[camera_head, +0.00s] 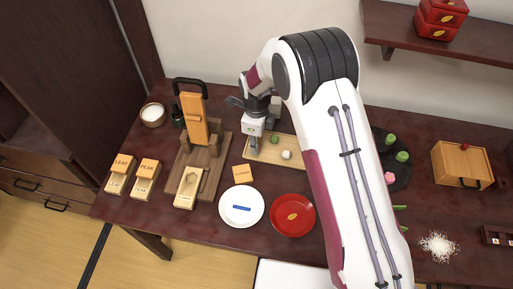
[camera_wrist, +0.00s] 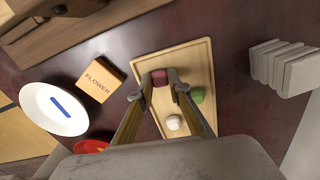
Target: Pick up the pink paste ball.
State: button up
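The pink paste ball (camera_wrist: 159,77) shows dark pink in the wrist view, at the upper part of the light wooden tray (camera_wrist: 203,53). I cannot tell whether the ball is lifted off the tray. In the head view my gripper (camera_head: 253,148) is low over the left part of the tray (camera_head: 247,155), and the pink ball is hidden there. A green ball (camera_wrist: 197,96) and a white ball (camera_wrist: 174,122) lie on the same tray.
A wooden block marked FLOWER (camera_wrist: 100,79), a white plate (camera_head: 225,218) with a blue stick and a red plate (camera_head: 281,229) lie in front of the tray. A wooden press (camera_head: 213,170) stands to its left. A dark board (camera_head: 403,181) with sweets lies to the right.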

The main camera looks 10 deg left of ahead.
jog(key=shift+r, duration=0.2)
notch_tip(320, 180, up, 10)
jog(key=shift+f, duration=0.15)
dwell(0.7)
jog(key=shift+d, duration=0.1)
dwell(0.6)
